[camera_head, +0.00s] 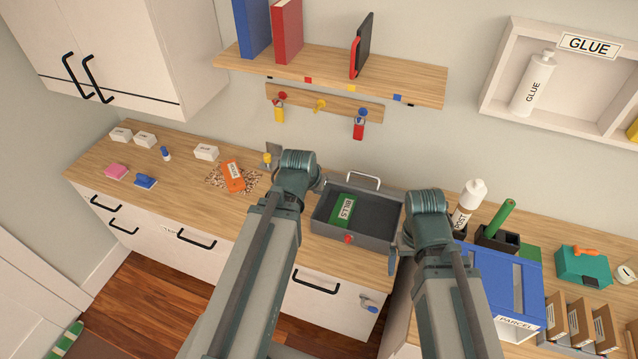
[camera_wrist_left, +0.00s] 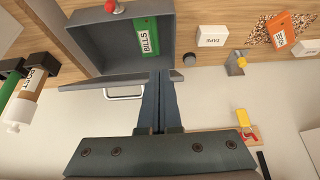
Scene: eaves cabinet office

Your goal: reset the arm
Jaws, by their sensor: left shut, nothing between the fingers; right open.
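My left arm's wrist (camera_head: 297,172) is at the left side of the grey box in the head view. The left gripper (camera_wrist_left: 158,80) is shut and empty in the left wrist view, its fingers overlapping the edge of the grey box (camera_wrist_left: 85,50); whether they touch it I cannot tell. My right gripper (camera_head: 394,262) is open, partly hidden beside its wrist (camera_head: 428,218), right of the box. The grey box (camera_head: 330,228) stands open on the counter with a green BILLS packet (camera_head: 344,208) inside.
A blue PARCEL bin (camera_head: 495,275) and a white POST bottle (camera_head: 466,205) stand close to my right arm. An orange packet (camera_head: 233,177) lies left of my left wrist. A wooden shelf (camera_head: 400,77) and peg rail (camera_head: 340,104) are above.

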